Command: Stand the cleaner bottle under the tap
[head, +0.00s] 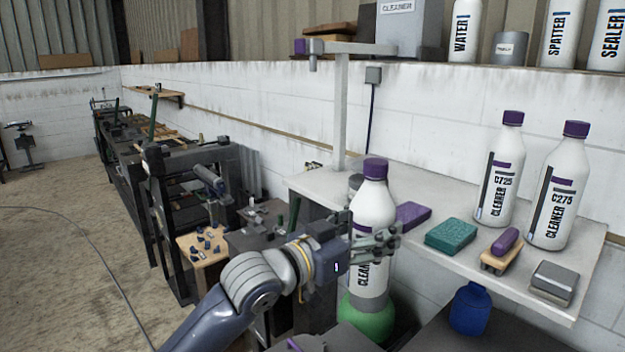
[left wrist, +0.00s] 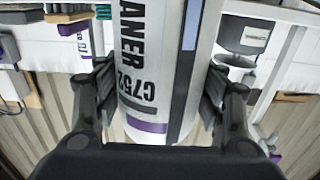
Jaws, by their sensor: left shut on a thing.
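My left gripper (head: 385,243) is shut on a white cleaner bottle (head: 373,208) with a purple cap. It holds the bottle upright, in front of the shelf (head: 325,182). In the left wrist view the bottle (left wrist: 155,70) fills the space between the fingers (left wrist: 158,100), its label reading C752. The tap (head: 313,62) hangs from a grey arm on a post at the shelf's left end, up and left of the bottle. Two more cleaner bottles, C725 (head: 498,175) and C273 (head: 558,190), stand on the shelf's right part. My right gripper is not in view.
A purple sponge (head: 412,214), a green sponge (head: 451,236), a brush (head: 502,250) and a metal tin (head: 554,282) lie on the shelf. A grey round thing (head: 355,182) is partly hidden behind the held bottle. Below are a green round object (head: 365,322) and a blue bottle (head: 469,308).

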